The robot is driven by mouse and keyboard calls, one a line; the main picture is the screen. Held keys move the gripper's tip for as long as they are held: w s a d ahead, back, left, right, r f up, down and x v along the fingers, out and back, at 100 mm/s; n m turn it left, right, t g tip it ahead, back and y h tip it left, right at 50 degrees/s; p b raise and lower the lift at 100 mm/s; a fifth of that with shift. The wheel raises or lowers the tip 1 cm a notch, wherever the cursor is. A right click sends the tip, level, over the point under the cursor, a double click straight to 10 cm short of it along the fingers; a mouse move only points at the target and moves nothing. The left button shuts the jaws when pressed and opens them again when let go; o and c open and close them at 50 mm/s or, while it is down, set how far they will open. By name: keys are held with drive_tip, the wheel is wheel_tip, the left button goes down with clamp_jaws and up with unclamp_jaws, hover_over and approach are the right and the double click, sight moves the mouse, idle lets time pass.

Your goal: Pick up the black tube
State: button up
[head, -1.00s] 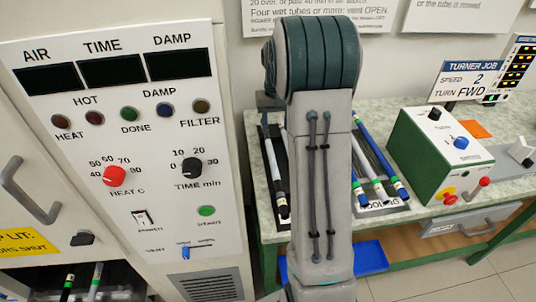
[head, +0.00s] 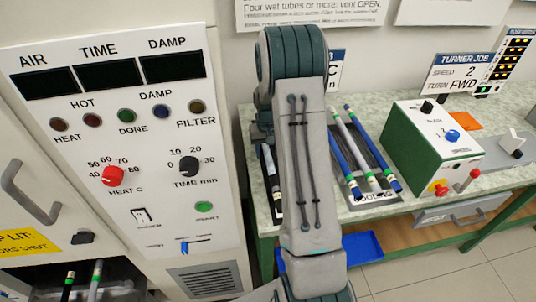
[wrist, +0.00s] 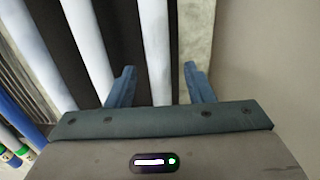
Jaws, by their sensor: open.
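My gripper (wrist: 160,68) is open in the wrist view, its two blue-grey fingers apart above a dark tray (wrist: 94,65). A pale tube (wrist: 154,50) runs between the fingertips in the picture, with a dark strip to its right. I cannot tell whether that strip is a black tube or tray floor. Two more pale tubes lie to the left. No tube is visibly gripped. In the head view, my arm hides the gripper and most of this tray (head: 265,185). A dark tube with a green band (head: 68,287) stands in the cabinet's lower opening at bottom left, beside a grey tube (head: 95,280).
A cooling rack (head: 372,200) with blue and grey tubes is right of my arm. A green-and-white turner box (head: 432,150) stands farther right. The control cabinet (head: 120,130) fills the left. A blue bin (head: 362,247) is below the bench.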

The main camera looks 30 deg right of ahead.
drive_tip(key=shift+f, duration=0.5)
clamp_jaws()
drive_tip(key=shift+r, duration=0.1)
